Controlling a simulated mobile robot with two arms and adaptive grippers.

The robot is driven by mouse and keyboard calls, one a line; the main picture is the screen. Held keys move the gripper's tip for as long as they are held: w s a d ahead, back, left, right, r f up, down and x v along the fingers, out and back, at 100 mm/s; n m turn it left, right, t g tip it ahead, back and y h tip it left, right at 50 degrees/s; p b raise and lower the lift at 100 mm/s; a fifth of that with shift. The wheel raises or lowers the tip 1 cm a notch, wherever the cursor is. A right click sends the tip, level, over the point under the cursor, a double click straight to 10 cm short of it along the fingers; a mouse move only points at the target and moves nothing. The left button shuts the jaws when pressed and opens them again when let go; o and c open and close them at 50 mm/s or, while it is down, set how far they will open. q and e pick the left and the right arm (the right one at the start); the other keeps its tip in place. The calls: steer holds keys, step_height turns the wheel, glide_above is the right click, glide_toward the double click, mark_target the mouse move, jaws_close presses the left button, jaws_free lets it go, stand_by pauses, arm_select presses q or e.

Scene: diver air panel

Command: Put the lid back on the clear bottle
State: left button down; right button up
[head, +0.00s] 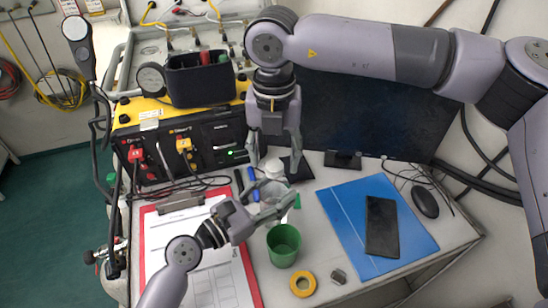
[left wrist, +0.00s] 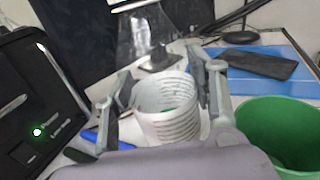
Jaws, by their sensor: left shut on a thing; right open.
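My left gripper (head: 270,194) is shut on a pale, see-through, open-topped cylinder (left wrist: 168,118), seemingly the clear bottle. In the left wrist view it stands between the fingers, with dark lines on its wall and some green inside. In the head view, the fingers partly cover it. My right gripper (head: 274,158) is open and points down just behind and above it. A small white round thing (head: 275,168) shows between or below the right fingertips. I cannot tell whether it is the lid or whether a finger touches it.
A green cup (head: 283,246) stands in front, beside a yellow tape roll (head: 302,284). A red clipboard (head: 146,228) lies left; a blue folder (head: 340,215) with a dark phone-like slab (head: 381,226) lies right. The black-and-yellow air panel (head: 205,148) and a monitor (head: 355,112) stand behind.

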step_height(320, 180, up, 10)
steer(key=shift+r, duration=0.25)
arm_select(q)
steer(key=c, duration=0.6)
jaws_free()
steer(key=v, duration=1.1)
steer(key=shift+f, duration=0.1)
steer(key=shift+s+a, duration=0.35)
steer(key=shift+a, duration=0.05)
